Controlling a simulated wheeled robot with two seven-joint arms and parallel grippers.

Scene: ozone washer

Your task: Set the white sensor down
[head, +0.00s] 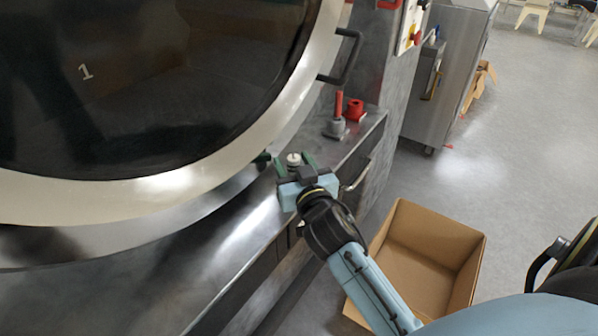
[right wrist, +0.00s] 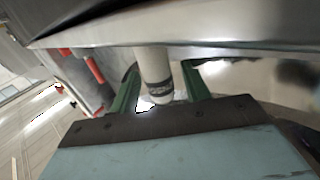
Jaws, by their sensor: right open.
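The white sensor (head: 293,158) is a small, pale, upright piece at the front ledge (head: 240,245) of the washer, below the round door. In the right wrist view the sensor (right wrist: 154,68) shows as a white cylinder with a dark patterned band near one end. My right gripper (head: 294,164) is at the sensor, with one green finger on each side. In the right wrist view gaps show between the sensor and both fingers of the open gripper (right wrist: 160,78). The sensor's foot is mostly hidden in the head view, so its contact with the ledge is unclear. My left gripper is out of view.
The big round door (head: 230,125) overhangs the ledge close to my gripper. A red-topped grey piece (head: 337,120) and a red block (head: 355,110) stand farther along the ledge. An open cardboard box (head: 432,235) is on the floor to the right.

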